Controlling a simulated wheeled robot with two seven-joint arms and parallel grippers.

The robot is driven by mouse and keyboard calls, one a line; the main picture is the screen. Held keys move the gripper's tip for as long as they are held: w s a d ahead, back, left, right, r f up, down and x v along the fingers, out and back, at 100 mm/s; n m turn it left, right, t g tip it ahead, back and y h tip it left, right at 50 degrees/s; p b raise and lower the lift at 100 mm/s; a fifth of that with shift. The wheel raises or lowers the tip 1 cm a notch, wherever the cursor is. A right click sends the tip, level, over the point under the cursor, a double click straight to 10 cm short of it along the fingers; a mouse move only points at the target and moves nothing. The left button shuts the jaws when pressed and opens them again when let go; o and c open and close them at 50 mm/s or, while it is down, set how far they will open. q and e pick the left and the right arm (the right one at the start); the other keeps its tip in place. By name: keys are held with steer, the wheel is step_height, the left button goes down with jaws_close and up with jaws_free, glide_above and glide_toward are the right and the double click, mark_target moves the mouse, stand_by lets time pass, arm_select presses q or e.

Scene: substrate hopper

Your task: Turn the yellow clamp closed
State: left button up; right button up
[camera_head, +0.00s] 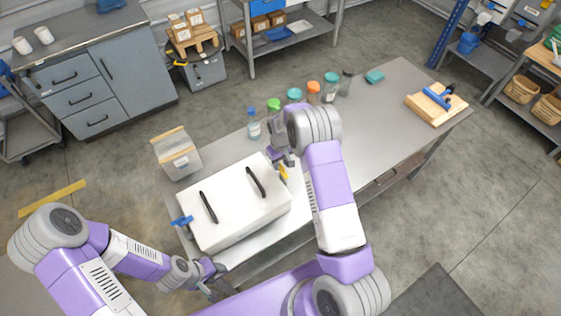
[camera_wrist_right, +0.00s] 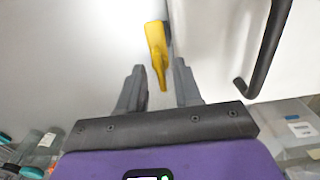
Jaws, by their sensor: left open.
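The yellow clamp (camera_head: 284,172) is on the right side of the white hopper box (camera_head: 235,212). In the right wrist view the yellow clamp (camera_wrist_right: 156,48) hangs nearly upright in the picture, its narrow end low. My right gripper (camera_head: 281,158) is beside it; in its wrist view the right gripper (camera_wrist_right: 158,82) is open, with the clamp's narrow end appearing between the two fingers. I cannot tell whether they touch it. My left gripper (camera_head: 213,279) is open and empty in front of the table's near left edge. A blue clamp (camera_head: 182,220) is on the hopper's left side.
Two black handles (camera_head: 256,182) stand up from the hopper lid; one handle (camera_wrist_right: 265,55) is close right of the fingers. Several jars (camera_head: 313,91) line the table's back. A clear bin (camera_head: 177,153) stands behind the hopper. The table (camera_head: 375,118) is clear towards the wooden board (camera_head: 436,104).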

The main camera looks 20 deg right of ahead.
steer(key=shift+f, duration=0.1)
steer(key=shift+c, duration=0.5)
jaws_close()
